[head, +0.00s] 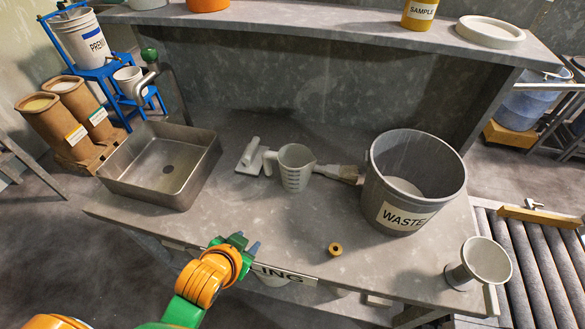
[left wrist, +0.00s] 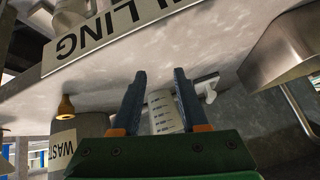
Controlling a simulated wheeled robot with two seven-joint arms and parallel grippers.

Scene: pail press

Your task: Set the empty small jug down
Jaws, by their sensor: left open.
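The small jug (head: 296,167), pale with measuring marks and a handle on its left, stands upright on the grey bench (head: 270,225). I see no contents in it, but its bottom is not clear. My left gripper (head: 246,243) is open and empty at the front edge of the bench, well in front of the jug and apart from it. In the left wrist view the jug (left wrist: 164,112) shows beyond and between the open fingers (left wrist: 160,90). My right gripper is in neither view.
A grey WASTE bin (head: 415,182) stands right of the jug. A brush (head: 340,173) and a white scraper (head: 250,157) lie beside it. A metal sink (head: 160,165) is at left. A small brass piece (head: 335,249) and a white funnel-like vessel (head: 486,260) are at right.

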